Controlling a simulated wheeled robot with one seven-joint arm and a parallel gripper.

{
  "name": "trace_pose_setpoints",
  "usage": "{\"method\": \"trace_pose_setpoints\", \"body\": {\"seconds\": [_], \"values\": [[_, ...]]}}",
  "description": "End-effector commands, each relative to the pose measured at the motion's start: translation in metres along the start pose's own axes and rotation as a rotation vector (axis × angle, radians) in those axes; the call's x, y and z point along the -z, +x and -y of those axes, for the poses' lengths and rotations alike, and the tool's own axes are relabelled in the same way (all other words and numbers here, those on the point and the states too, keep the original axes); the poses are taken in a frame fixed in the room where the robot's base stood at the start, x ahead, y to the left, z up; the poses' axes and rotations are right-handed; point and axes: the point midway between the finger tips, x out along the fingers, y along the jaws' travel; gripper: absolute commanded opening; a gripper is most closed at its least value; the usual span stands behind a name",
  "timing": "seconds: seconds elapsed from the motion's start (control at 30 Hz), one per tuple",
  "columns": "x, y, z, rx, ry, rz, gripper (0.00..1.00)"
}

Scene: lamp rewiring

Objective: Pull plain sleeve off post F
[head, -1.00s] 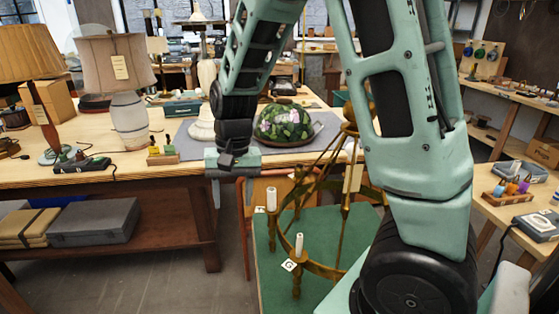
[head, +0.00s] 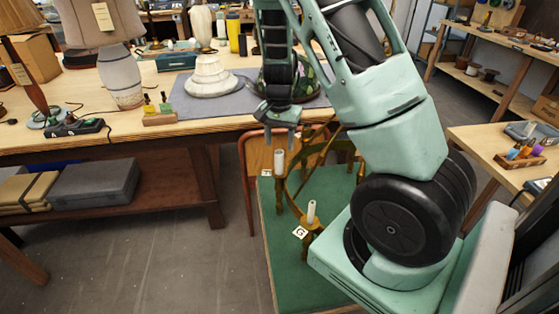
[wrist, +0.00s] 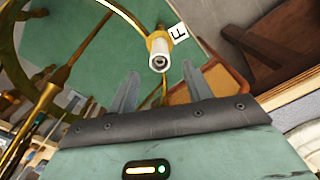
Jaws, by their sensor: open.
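The white plain sleeve (wrist: 159,55) stands on a brass post of the chandelier, beside a tag marked F (wrist: 179,32). Its open end faces the wrist camera. My gripper (wrist: 160,88) is open and empty, its two fingertips apart and just short of the sleeve in that picture. The brass chandelier frame (head: 297,200) is partly hidden by my arm.
Another white sleeve (head: 311,210) stands by a tag marked G (head: 300,232). The chandelier is over a green-topped stand (head: 270,255). A chair (head: 250,160) is behind it. The workbench (head: 120,145) with lamps and a glass shade is at the back. Floor at left is clear.

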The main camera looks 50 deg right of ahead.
Motion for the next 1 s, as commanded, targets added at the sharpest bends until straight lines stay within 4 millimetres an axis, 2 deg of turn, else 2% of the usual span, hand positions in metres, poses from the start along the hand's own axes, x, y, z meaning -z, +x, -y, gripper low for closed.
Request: {"method": "trace_pose_setpoints", "body": {"seconds": [0.2, 0.4, 0.6, 0.9, 0.93, 1.0], "values": [[0.000, 0.042, -0.002, -0.004, 0.001, 0.003, 0.50], [0.000, 0.072, -0.001, -0.003, 0.001, 0.001, 0.50], [0.000, 0.086, -0.001, -0.001, -0.001, 0.000, 0.50], [0.000, 0.088, 0.000, 0.000, -0.001, 0.000, 0.50], [0.000, 0.088, 0.000, 0.000, -0.001, 0.000, 0.47], [0.000, 0.088, 0.000, 0.000, -0.001, 0.000, 0.28]]}}
